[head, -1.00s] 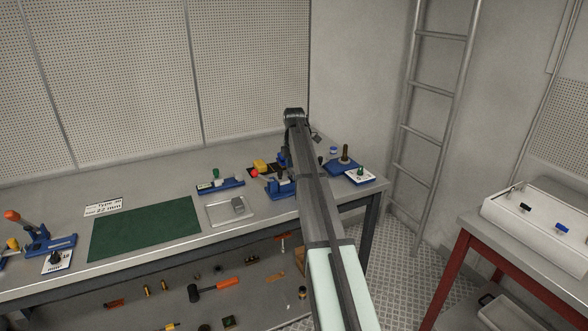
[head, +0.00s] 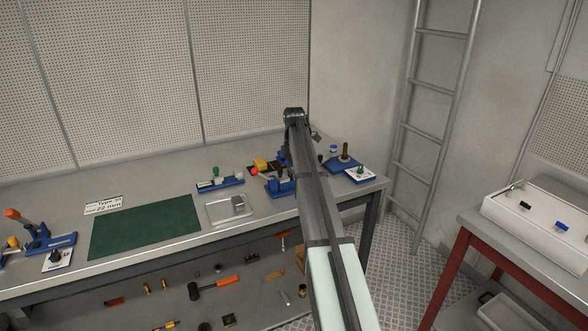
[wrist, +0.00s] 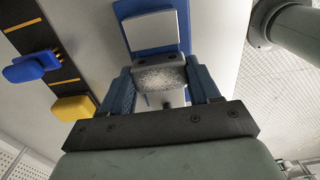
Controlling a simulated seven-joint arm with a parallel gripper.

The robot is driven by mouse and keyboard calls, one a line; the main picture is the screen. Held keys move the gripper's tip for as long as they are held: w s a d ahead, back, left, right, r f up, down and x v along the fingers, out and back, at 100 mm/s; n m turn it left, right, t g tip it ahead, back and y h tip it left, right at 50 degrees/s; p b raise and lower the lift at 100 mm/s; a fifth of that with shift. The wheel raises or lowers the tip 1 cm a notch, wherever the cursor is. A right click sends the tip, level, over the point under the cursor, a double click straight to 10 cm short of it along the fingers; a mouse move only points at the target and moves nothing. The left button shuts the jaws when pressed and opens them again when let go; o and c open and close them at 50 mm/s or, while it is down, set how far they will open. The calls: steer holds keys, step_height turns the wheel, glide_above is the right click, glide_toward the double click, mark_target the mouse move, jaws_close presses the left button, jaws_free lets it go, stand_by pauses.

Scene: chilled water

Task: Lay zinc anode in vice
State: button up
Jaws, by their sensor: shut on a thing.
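In the wrist view my gripper (wrist: 163,88) is shut on a grey, speckled block, which looks like the zinc anode (wrist: 160,77). The block sits between the two blue fingers. Beyond it is a blue fixture with a pale plate, which looks like the vice (wrist: 183,50); I cannot tell whether the block touches it. In the head view the blue vice (head: 280,187) stands on the bench, partly behind my arm. My gripper is mostly hidden there, and the held block cannot be made out.
A yellow block (wrist: 74,107) and a blue knob (wrist: 24,70) lie left in the wrist view. On the bench are a clear tray (head: 218,217) with a grey block (head: 238,203), a green mat (head: 145,228) and a blue stand (head: 345,165) at the right.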

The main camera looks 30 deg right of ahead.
steer(key=o, duration=1.5)
steer(key=shift+c, duration=0.2)
